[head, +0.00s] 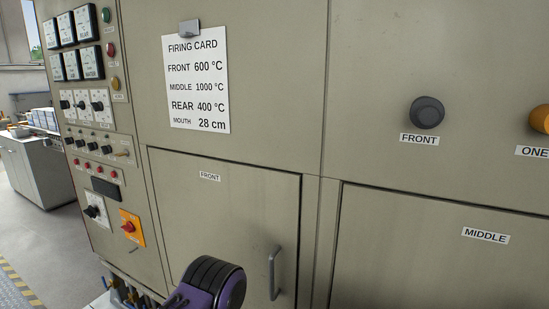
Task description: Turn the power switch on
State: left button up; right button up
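A control panel (99,130) stands at the left of the head view, on the furnace's front. Low on it is an orange plate (137,239) with a small red rotary handle (128,227). To its upper left is a white plate with a black rotary knob (92,211). The small labels are too small to read, so I cannot tell for sure which one is the power switch. A purple and black part of my arm (212,285) shows at the bottom, below and right of the orange plate. Neither gripper's fingers can be seen.
Above are meters (83,24), lamps and more knobs. A firing card (197,84) hangs right of the panel. The FRONT door (225,215) has a vertical handle (273,272); the MIDDLE door (430,265) is further right. A bench (38,170) stands far left, past open floor.

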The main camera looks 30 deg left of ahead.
aim_at(129, 228)
jog(key=u, duration=1.4)
jog(key=k, duration=1)
jog(key=u, duration=0.7)
jog(key=i, duration=1.4)
jog(key=z, duration=0.6)
